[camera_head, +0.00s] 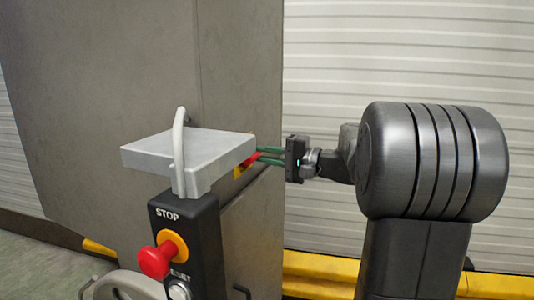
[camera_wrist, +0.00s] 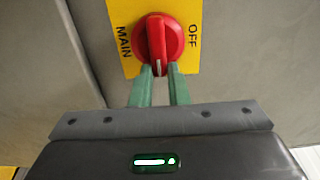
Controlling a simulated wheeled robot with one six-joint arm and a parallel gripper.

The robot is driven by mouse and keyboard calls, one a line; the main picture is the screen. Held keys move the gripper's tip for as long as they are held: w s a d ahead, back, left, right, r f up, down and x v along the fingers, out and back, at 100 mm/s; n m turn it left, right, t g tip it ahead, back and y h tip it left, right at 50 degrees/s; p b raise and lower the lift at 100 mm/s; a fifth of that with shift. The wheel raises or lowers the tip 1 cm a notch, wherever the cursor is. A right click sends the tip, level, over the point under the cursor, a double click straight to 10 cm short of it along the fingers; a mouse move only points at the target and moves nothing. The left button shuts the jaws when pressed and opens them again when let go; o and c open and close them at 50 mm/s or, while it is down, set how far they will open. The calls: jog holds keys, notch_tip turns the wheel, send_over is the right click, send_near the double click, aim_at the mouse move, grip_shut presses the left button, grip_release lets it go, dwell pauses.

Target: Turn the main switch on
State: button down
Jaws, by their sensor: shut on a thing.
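The main switch is a round red knob (camera_wrist: 154,38) with a raised grip bar, on a yellow plate (camera_wrist: 188,12) marked MAIN on the left and OFF on the right. In the wrist view the bar runs nearly up and down, with a light mark at its lower end. My gripper (camera_wrist: 160,72) has its green fingers on both sides of that lower end, shut on the knob. In the head view the gripper (camera_head: 258,155) reaches in from the right. There, a small part of the red knob (camera_head: 253,159) and yellow plate shows; the rest is hidden behind a grey box.
A large grey cabinet (camera_head: 240,60) stands behind. A yellow rail (camera_head: 320,268) runs low along the ribbed wall.

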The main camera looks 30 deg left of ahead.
dwell(0.4)
jog(key=c, duration=1.4)
grip_release()
jog(key=w+d+b, duration=0.1)
jog(key=d+b, duration=0.2)
jog(key=d, duration=1)
jog(key=shift+w+d, duration=0.25)
jog(key=shift+d, duration=0.15)
jog(key=s+a+p, duration=0.1)
jog(key=a+p, duration=0.2)
jog(key=a, duration=1)
jog(key=shift+s+a, duration=0.25)
jog(key=shift+a, duration=0.15)
jog(key=shift+d, duration=0.1)
